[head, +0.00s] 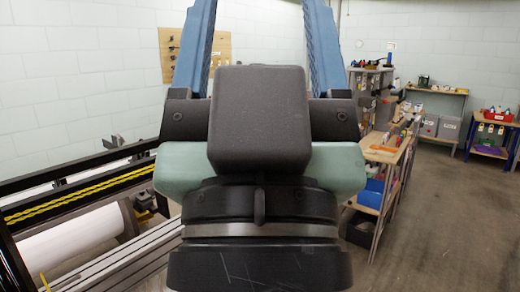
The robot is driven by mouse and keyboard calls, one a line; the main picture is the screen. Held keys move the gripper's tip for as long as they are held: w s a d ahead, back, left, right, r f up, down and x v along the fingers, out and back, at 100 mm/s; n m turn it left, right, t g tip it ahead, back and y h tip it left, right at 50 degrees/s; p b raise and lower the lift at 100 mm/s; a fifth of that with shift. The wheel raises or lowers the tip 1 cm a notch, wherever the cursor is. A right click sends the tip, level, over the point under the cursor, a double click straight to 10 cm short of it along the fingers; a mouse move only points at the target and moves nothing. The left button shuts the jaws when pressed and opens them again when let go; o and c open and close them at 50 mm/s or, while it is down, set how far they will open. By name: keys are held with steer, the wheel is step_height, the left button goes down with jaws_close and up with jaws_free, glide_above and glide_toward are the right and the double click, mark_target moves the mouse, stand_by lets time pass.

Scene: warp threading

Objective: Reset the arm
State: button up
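My gripper (259,20) fills the middle of the head view, seen from behind its dark body. Its two blue ribbed fingers stand wide apart and point up and away. Their tips run out of the top of the picture.
At left stands a loom-like machine with a white roll (72,238), a yellow-patterned black bar (80,193) and metal rails. A pegboard (196,52) hangs behind. At right are a cluttered shelf unit (388,155), a wooden bench (436,90) and a blue table (487,150). Floor (450,230) at right is clear.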

step_height(320, 180, up, 18)
steer(key=p, duration=1.5)
steer(key=shift+f, duration=0.1)
